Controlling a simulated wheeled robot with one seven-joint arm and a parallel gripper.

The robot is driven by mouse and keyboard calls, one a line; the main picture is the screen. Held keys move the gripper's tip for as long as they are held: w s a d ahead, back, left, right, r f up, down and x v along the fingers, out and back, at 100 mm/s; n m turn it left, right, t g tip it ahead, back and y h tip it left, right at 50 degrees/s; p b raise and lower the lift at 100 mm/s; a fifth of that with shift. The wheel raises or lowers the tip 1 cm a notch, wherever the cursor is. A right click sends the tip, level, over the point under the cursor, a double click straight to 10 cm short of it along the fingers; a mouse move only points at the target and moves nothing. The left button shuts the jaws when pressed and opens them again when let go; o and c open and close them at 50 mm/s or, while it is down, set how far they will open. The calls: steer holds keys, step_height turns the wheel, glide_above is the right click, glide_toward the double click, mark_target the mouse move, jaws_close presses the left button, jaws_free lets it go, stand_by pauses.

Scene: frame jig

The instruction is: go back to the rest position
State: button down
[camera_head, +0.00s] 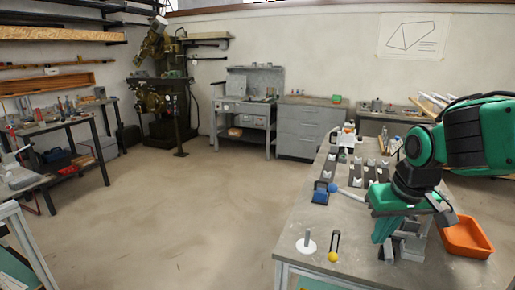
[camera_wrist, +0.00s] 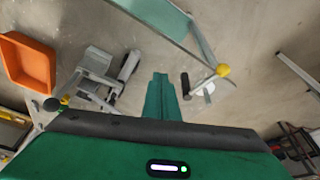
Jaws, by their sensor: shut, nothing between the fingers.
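My gripper (camera_head: 383,230) hangs over the near right part of the grey workbench (camera_head: 345,210), pointing down. In the wrist view its green fingers (camera_wrist: 160,90) are together, with nothing between them. A grey metal fixture (camera_head: 413,243) stands just right of the fingers in the head view; it also shows in the wrist view (camera_wrist: 98,70). I cannot tell whether the fingers touch it. Dark jig rails with pale clamps (camera_head: 357,172) lie farther back on the bench, partly hidden by my arm.
An orange tray (camera_head: 467,240) sits at the bench's right side. A white disc with a post (camera_head: 306,245), a yellow-balled handle (camera_head: 334,256) and a blue block (camera_head: 321,196) stand left of my gripper. Open floor (camera_head: 180,220) lies left of the bench.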

steer(key=s+d+f+m+g, duration=0.1)
steer(key=s+d+f+m, duration=0.1)
steer(key=s+d, duration=0.4)
steer(key=s+d+f+m+g, duration=0.2)
steer(key=s+d+m, duration=0.2)
steer(key=s, duration=0.9)
steer(key=d, duration=0.2)
steer(key=shift+s+d+f+m, duration=0.15)
steer(key=shift+d+f+m, duration=0.2)
steer(key=shift+f+m, duration=0.05)
